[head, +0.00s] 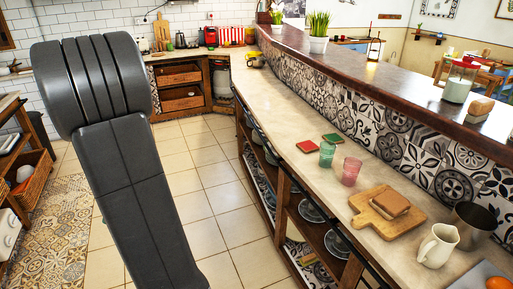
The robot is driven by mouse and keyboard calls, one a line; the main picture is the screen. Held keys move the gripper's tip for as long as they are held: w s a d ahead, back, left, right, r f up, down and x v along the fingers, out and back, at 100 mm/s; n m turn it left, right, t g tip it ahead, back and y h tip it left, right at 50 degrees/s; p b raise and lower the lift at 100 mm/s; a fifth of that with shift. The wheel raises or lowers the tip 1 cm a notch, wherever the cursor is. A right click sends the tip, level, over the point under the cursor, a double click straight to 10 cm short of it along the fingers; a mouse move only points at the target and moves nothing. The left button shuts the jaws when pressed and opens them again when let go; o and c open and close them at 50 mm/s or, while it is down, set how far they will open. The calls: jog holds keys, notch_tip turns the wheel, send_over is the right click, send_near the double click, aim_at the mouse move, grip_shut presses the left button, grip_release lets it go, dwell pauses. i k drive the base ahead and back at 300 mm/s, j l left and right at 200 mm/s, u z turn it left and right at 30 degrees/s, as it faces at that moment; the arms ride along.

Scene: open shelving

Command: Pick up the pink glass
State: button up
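The pink glass (351,171) stands upright on the long light countertop (300,128) at the right of the head view. A green glass (327,154) stands just behind it to the left, with a small gap between them. My dark grey arm fills the left of the view, away from the counter. My gripper is not visible in this view, so its state is hidden.
In front are a wooden board (371,219) with bread-like slices, a white jug (438,245) and a metal cup (474,222). A raised ledge (395,84) runs behind. The tiled floor (205,206) is open.

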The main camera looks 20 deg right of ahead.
aim_at(351, 172)
jog(key=i+z, duration=0.35)
jog(key=i+j+z, duration=0.45)
jog(key=i+z, duration=0.35)
jog(key=z, duration=0.3)
jog(key=i+j+z, duration=0.15)
jog(key=z, duration=0.3)
jog(key=i+j+z, duration=0.1)
jog(key=z, duration=0.4)
jog(key=j+z, duration=0.3)
jog(key=z, duration=0.15)
jog(key=i+j+z, duration=0.15)
jog(key=z, duration=0.25)
jog(key=i+j+z, duration=0.1)
jog(key=z, duration=0.35)
jog(key=i+j+z, duration=0.1)
jog(key=j+z, duration=0.45)
jog(key=z, duration=0.25)
